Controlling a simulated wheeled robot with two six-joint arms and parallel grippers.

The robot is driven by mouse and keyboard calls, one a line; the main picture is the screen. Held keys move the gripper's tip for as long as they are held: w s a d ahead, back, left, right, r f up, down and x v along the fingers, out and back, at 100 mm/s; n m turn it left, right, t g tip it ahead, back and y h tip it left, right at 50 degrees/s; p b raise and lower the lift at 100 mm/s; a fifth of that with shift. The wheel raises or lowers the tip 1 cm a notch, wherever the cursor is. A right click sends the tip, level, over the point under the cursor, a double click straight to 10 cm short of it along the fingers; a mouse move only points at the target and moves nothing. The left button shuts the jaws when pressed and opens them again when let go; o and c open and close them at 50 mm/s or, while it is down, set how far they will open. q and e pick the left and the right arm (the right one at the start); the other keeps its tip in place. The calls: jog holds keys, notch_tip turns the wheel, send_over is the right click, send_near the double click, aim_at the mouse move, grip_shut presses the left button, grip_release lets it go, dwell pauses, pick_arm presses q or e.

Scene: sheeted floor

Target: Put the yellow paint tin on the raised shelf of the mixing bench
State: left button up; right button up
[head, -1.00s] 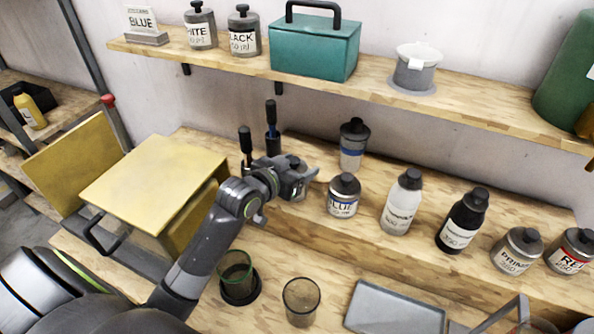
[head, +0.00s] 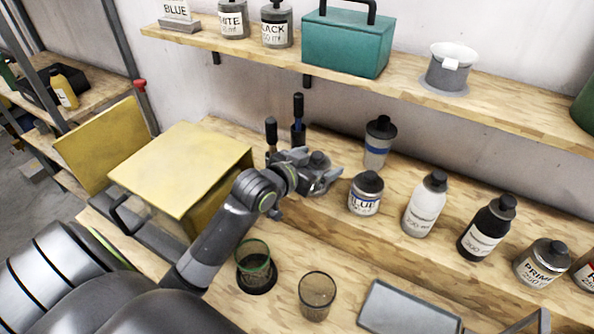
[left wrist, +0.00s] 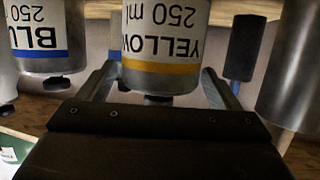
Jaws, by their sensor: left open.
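The yellow paint tin (left wrist: 160,45) shows large and upside down in the left wrist view, with a yellow band and a "YELLOW 250 ml" label. It is between the two fingers of my left gripper (left wrist: 158,85), which is open around it. In the head view the left gripper (head: 322,180) is over the raised shelf (head: 400,225) of the mixing bench, left of the blue tin (head: 366,195). There the gripper hides most of the yellow tin, and only its dark lid (head: 318,159) shows. I cannot tell whether the fingers touch it. My right gripper is not in view.
The blue tin is close to the right of my gripper, with a blue-banded bottle (head: 378,145) behind. White (head: 425,205) and black (head: 486,228) bottles stand further right. Two dark-handled tools (head: 298,120) stand behind left. A yellow box (head: 180,168), cups (head: 317,295) and a grey tray (head: 405,312) are lower down.

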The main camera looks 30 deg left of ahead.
pick_arm(q)
jog(key=v, duration=1)
jog(key=shift+s+b, duration=0.25)
jog(key=shift+b, duration=0.2)
